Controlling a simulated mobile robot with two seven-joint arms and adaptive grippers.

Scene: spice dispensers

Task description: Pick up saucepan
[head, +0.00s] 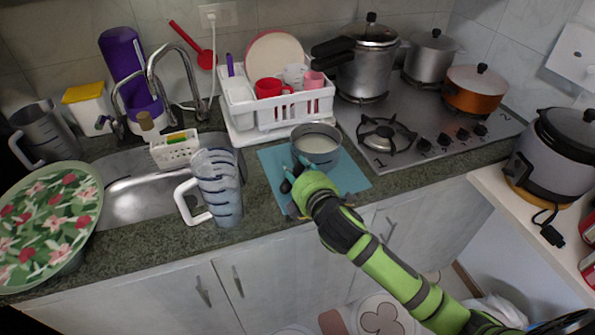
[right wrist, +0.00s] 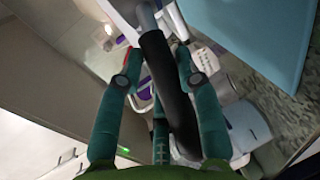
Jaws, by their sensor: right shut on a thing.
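The saucepan (head: 317,147) is grey with a pale inside and shows at the far side of the blue mat (head: 353,180). It looks roughly level; I cannot tell whether its base touches the mat. My right gripper (head: 297,172) is at the near side of the saucepan and mostly hides its handle. In the right wrist view, the black handle (right wrist: 166,82) runs between the green fingers of my right gripper (right wrist: 158,62), which is shut on it. The saucepan's body is mostly out of that view. My left gripper is not in view.
A clear measuring jug (head: 219,185) stands left of the mat. A white dish rack (head: 285,108) is behind the saucepan. The stove (head: 425,150) with several pots is to the right. The sink (head: 140,200) and a floral plate (head: 50,225) are left.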

